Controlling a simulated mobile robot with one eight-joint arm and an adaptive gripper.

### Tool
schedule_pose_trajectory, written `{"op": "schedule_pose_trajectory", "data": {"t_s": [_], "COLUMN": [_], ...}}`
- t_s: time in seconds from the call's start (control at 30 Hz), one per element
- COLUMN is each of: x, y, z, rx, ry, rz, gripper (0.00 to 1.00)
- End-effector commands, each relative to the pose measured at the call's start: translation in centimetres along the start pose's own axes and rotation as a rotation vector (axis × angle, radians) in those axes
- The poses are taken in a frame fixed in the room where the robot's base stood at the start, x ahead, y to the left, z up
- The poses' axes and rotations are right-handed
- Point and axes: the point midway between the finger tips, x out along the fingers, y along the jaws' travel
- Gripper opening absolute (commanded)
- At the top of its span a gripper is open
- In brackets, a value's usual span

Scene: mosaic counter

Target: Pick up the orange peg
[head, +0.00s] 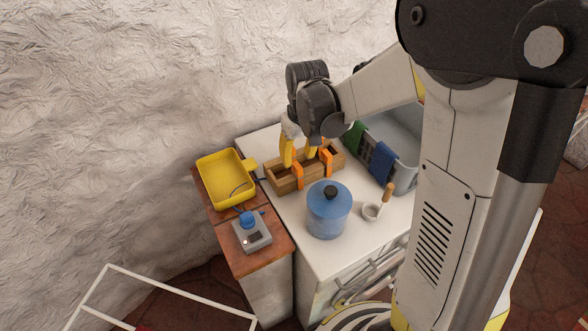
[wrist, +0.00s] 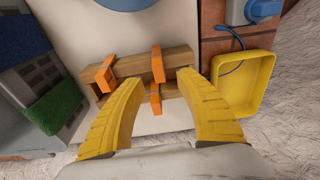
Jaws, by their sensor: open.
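Orange peg-like pieces sit on a long wooden box (head: 281,184). One orange piece (wrist: 157,63) is on the box wall in the middle of the wrist view, with a smaller orange part (wrist: 154,98) below it. I cannot tell whether these are joined. Another orange piece (wrist: 105,75) is at the box's left end. The head view shows orange pieces at the box's front (head: 298,170) and farther right (head: 326,158). My gripper (wrist: 160,82) is open, its yellow fingers above the box on either side of the middle orange parts. It holds nothing visible.
A yellow tray (head: 205,181) and a grey device with a blue knob (head: 251,231) are on the left. A blue lidded pot (head: 328,212) stands in front of the box. A small cup (head: 372,211) and a grey bin with cloths (head: 405,172) are to the right.

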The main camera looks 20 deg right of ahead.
Motion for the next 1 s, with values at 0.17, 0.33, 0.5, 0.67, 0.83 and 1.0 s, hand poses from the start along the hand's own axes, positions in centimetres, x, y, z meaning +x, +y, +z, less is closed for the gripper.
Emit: {"op": "schedule_pose_trajectory", "data": {"t_s": [0.17,0.33,0.5,0.67,0.83,1.0], "x": [1.9,3.3,6.2,7.2,7.1,7.1], "y": [0.0,0.1,0.2,0.2,0.2,0.2], "z": [0.0,0.1,0.2,0.1,0.1,0.1], "rx": [0.0,0.0,0.0,0.0,0.0,0.0], "ry": [0.001,0.001,0.002,0.002,0.002,0.002], "rz": [0.0,0.0,0.0,0.0,0.0,0.0], "gripper": [0.41,0.41,0.41,0.41,0.37,0.0]}}
